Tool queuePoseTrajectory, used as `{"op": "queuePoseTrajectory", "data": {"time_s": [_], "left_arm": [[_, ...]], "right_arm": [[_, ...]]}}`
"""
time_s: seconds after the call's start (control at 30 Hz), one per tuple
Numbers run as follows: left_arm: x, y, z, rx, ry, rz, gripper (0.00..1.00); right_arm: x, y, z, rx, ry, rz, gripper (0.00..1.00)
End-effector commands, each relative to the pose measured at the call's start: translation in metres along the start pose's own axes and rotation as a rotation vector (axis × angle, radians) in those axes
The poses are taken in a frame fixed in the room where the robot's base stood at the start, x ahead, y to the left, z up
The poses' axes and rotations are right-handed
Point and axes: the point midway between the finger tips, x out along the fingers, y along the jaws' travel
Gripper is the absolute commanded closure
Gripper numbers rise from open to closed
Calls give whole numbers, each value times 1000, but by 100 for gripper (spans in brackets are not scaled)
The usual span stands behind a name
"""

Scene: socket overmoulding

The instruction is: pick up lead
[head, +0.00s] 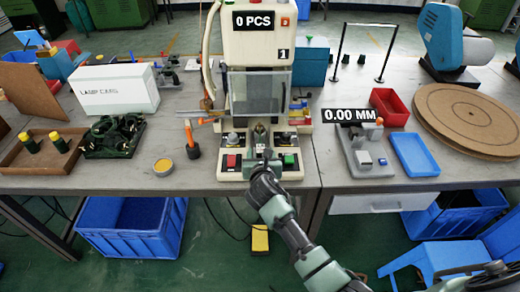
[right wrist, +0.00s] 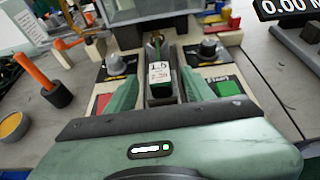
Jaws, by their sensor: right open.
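The dark coiled bundles (head: 113,133) in a black tray at the left of the bench look like leads, but I cannot tell for certain. My right gripper (head: 262,160) is in front of the moulding machine (head: 262,50), far to the right of that tray. In the right wrist view its green fingers (right wrist: 158,90) are apart. Between and beyond them is a narrow dark slot piece with a white label (right wrist: 159,73) on the machine's front. I cannot tell whether a lead lies there. My left gripper is not in view.
A red button (head: 231,161) and a green button (head: 290,160) flank the gripper on the machine's base. An orange-handled tool (head: 191,135) stands left, beside a yellow tin (head: 163,167). A gauge (head: 368,150) and blue tray (head: 413,154) are to the right.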

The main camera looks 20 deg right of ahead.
Motion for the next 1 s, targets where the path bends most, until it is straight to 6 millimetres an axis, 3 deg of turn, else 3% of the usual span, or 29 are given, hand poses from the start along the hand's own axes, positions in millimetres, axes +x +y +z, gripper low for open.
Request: {"op": "queuePoseTrajectory", "data": {"time_s": [0.17,0.43,0.47,0.63,1.0], "left_arm": [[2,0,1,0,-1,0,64],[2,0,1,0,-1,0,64],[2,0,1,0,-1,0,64],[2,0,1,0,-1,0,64],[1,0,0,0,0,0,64]], "right_arm": [[22,0,0,0,0,-1,47],[25,0,0,0,0,1,47],[25,0,0,0,0,1,53],[25,0,0,0,0,1,100],[24,0,3,1,0,0,100]]}}
